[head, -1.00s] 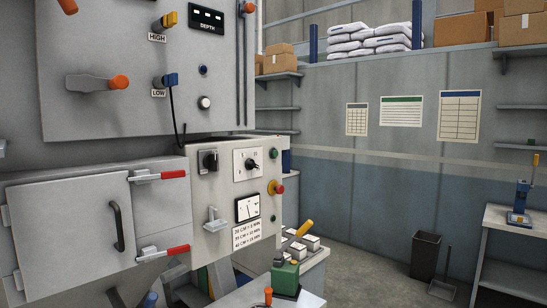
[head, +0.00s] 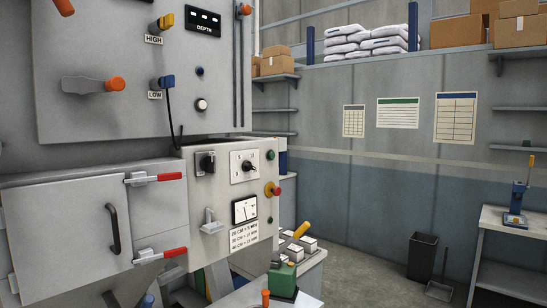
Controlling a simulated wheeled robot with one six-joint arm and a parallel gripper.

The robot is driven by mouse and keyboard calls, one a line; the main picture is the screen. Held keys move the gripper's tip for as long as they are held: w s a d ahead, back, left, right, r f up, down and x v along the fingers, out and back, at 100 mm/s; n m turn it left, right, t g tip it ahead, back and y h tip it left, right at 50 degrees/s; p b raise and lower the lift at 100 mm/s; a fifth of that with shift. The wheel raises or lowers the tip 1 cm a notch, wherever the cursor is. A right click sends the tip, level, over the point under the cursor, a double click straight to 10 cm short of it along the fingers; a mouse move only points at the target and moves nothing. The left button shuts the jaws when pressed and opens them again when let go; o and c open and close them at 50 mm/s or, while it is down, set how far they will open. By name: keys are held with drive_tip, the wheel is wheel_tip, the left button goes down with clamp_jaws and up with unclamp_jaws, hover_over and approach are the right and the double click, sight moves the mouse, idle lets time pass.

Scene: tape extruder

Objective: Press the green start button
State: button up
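A round green button (head: 270,155) sits near the upper right edge of the grey control panel (head: 222,180) in the head view. A smaller green spot (head: 270,219) shows lower on the same edge. Between them is a red mushroom knob (head: 272,189) on a yellow base. I cannot read any label beside the green button. Nothing covers it. My gripper is not in view.
The panel also carries a black switch (head: 206,163), a dial (head: 244,167) and a gauge (head: 244,210). A grey door (head: 70,230) with red-handled latches is at left. Open floor lies at right.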

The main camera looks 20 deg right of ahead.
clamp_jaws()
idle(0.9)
